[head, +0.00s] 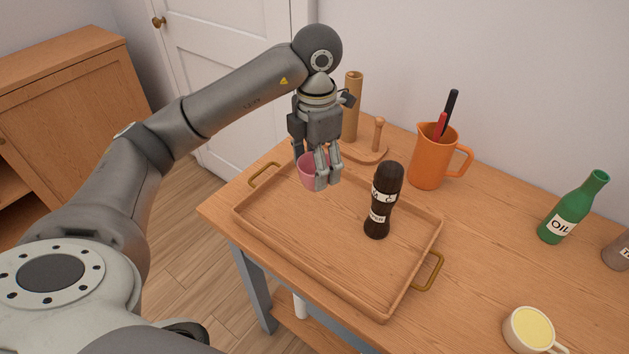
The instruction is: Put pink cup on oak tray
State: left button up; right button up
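The pink cup (306,172) is at my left gripper (322,182), over the far left part of the oak tray (334,271). The gripper points down with its fingers at the cup's right side, and they partly hide the cup. It looks shut on the cup's wall. I cannot tell whether the cup's base touches the tray. The tray has a raised rim and brass handles at its two ends. My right gripper is not in view.
A dark pepper mill (382,200) stands upright on the tray, right of the cup. Behind are a wooden paper-roll stand (353,107) and an orange jug (434,157) holding utensils. A green oil bottle (573,210) and a cream cup (531,330) are to the right.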

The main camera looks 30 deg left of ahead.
aim_at(308, 163)
pick_arm(q)
jog(key=w+a+f, duration=0.1)
jog(key=f, duration=0.1)
jog(key=w+a+f, duration=0.2)
jog(key=w+a+f+p, duration=0.1)
jog(key=w+a+f, duration=0.1)
jog(key=f, duration=0.1)
jog(key=shift+w+a, duration=0.25)
notch_tip(308, 163, down, 3)
jog(key=shift+w+a+p, duration=0.1)
jog(key=shift+p, duration=0.7)
jog(key=shift+f, duration=0.2)
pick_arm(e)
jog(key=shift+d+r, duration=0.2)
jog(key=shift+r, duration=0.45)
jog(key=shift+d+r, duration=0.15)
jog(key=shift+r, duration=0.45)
pick_arm(q)
jog(key=shift+f+b, duration=0.2)
jog(key=shift+b, duration=0.1)
jog(key=o, duration=1.1)
jog(key=shift+r, duration=0.1)
jog(key=shift+c, duration=0.2)
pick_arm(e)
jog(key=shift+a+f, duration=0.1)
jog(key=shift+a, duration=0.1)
